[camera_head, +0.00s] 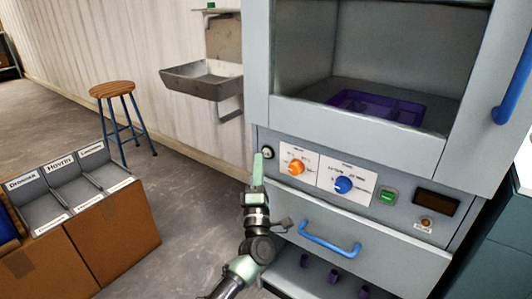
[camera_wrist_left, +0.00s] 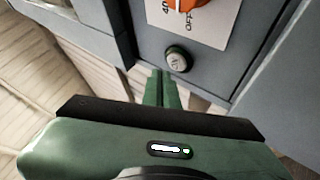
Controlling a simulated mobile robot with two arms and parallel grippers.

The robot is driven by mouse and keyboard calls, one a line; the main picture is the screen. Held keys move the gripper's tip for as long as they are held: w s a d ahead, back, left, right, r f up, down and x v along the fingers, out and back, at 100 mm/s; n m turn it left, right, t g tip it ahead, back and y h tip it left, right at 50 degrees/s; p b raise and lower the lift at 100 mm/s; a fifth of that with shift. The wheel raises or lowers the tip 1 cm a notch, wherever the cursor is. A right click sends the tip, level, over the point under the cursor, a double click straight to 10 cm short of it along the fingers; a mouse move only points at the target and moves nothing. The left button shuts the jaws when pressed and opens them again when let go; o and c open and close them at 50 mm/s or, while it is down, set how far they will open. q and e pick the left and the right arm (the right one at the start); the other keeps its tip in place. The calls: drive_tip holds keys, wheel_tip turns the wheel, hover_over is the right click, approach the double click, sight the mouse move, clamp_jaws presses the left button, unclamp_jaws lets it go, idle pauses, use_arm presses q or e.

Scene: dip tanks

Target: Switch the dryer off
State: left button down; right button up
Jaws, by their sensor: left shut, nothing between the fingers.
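The dryer (camera_head: 262,60) is a grey cabinet with an open window above a control panel. At the panel's left end is a small round pale button (camera_head: 268,153) with a dark green rim; it also shows in the left wrist view (camera_wrist_left: 178,60).
A purple tray (camera_head: 412,116) lies inside the dryer. A dark display (camera_head: 436,203) sits at the panel's right. A blue handle (camera_head: 330,241) sticks out below the panel.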

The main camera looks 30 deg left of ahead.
use_arm(q)
drive_tip(key=s+p, duration=0.1)
drive_tip(key=s, duration=0.4)
drive_tip(key=shift+a+r+p, duration=0.1)
drive_tip(key=shift+a+p, duration=0.05)
drive_tip(key=shift+p, duration=0.25)
use_arm(e)
drive_tip(key=shift+s+d+r+g, duration=0.15)
drive_tip(key=shift+s+r+g, duration=0.1)
drive_tip(key=shift+s, duration=0.25)
drive_tip(key=shift+s+d+r+g, duration=0.15)
drive_tip(key=shift+s+r+g, duration=0.1)
drive_tip(key=shift+s, duration=0.2)
